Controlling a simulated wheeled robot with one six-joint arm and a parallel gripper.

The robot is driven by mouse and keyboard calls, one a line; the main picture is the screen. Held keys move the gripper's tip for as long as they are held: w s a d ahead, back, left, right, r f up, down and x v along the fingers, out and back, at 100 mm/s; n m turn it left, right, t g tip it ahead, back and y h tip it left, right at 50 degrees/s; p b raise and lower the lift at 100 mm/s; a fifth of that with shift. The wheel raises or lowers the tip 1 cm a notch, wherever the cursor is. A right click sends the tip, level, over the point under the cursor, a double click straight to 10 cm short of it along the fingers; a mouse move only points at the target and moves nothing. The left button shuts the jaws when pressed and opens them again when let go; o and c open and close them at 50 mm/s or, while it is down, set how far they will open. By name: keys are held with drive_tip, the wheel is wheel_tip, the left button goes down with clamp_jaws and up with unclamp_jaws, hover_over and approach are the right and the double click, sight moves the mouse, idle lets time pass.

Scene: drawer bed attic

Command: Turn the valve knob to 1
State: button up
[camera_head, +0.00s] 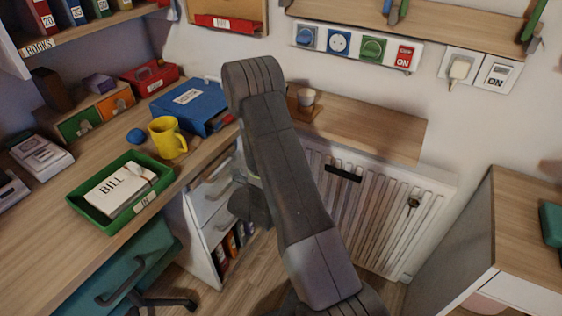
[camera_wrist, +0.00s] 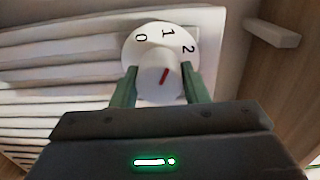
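The valve knob (camera_wrist: 151,83) is a round white knob in front of a white dial (camera_wrist: 153,30) marked 0, 1 and 2, seen in the wrist view. Its red pointer line leans up and to the right, roughly toward the 1. The green fingers of my gripper (camera_wrist: 160,84) stand on the left and right sides of the knob, with no clear gap between fingertips and knob. In the head view my own arm covers the valve and the gripper.
The white ribbed radiator (camera_head: 375,215) stands under a wooden shelf (camera_head: 375,130) with a small cup (camera_head: 306,97). A desk (camera_head: 60,225) with a green tray (camera_head: 147,207) and yellow mug (camera_head: 166,138) is at left. A wooden-topped cabinet (camera_head: 520,225) is at right.

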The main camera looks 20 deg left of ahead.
drive_tip(key=o, duration=0.4)
drive_tip(key=shift+s, duration=0.1)
drive_tip(key=s+a+p, duration=0.1)
drive_tip(key=s, duration=1.2)
drive_tip(key=shift+s+r+p, duration=0.15)
drive_tip(key=shift+s+p, duration=0.15)
drive_tip(key=shift+w, duration=0.15)
drive_tip(key=w, duration=0.4)
drive_tip(key=w+b, duration=0.1)
drive_tip(key=w, duration=0.4)
drive_tip(key=w+d, duration=0.1)
drive_tip(key=w, duration=0.3)
drive_tip(key=shift+w, duration=0.25)
drive_tip(key=shift+s, duration=0.1)
